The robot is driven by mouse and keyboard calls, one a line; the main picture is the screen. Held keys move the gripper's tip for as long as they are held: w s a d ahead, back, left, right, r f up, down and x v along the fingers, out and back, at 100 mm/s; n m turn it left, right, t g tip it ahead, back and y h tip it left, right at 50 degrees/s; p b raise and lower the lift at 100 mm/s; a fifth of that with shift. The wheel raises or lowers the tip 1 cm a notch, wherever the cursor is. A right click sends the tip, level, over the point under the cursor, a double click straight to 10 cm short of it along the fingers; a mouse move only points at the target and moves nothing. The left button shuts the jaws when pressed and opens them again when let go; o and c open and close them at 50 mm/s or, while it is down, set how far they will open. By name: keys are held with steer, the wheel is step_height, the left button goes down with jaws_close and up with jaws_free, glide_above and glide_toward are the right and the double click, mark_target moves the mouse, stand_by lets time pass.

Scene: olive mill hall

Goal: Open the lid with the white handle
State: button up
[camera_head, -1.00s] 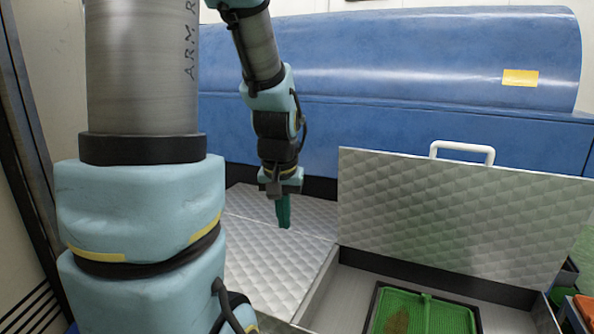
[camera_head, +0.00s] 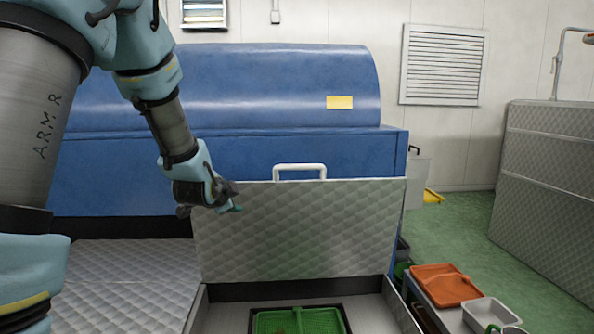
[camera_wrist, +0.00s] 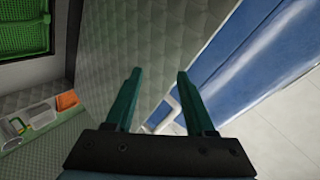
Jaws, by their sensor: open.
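The lid (camera_head: 300,235) is a quilted metal panel standing upright, open, at the back of a metal box. Its white handle (camera_head: 300,167) sits on the top edge. In the wrist view the lid (camera_wrist: 130,40) runs past my fingers and the white handle (camera_wrist: 168,118) shows beyond and between them. My gripper (camera_head: 238,208) is at the lid's upper left corner in the head view; whether it touches the lid I cannot tell. Its green fingers (camera_wrist: 158,75) are apart with nothing between them. The box holds a green tray (camera_head: 300,320).
A blue machine (camera_head: 240,90) stands close behind the lid. A flat quilted metal surface (camera_head: 130,270) lies left of the box. An orange container (camera_head: 445,285) and a white bin (camera_head: 490,313) stand at the right. Green floor is free beyond them.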

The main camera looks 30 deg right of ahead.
mark_target(298, 168)
steer(key=s+d+r+m+t+h, duration=0.1)
steer(key=d+r+m+h, duration=0.25)
steer(key=d, duration=0.45)
steer(key=s+d+r+m+h, duration=0.1)
steer(key=d+r+m+h, duration=0.1)
steer(key=d+m, duration=0.4)
steer(key=shift+n, duration=0.75)
steer(key=p+x, duration=0.1)
steer(key=x, duration=0.2)
steer(key=p+x, duration=0.1)
steer(key=x, duration=0.3)
steer(key=p+x, duration=0.1)
steer(key=x, duration=0.3)
steer(key=shift+s+d+r+p, duration=0.1)
steer(key=shift+s+d+p, duration=0.2)
steer(key=shift+s, duration=0.05)
jaws_close()
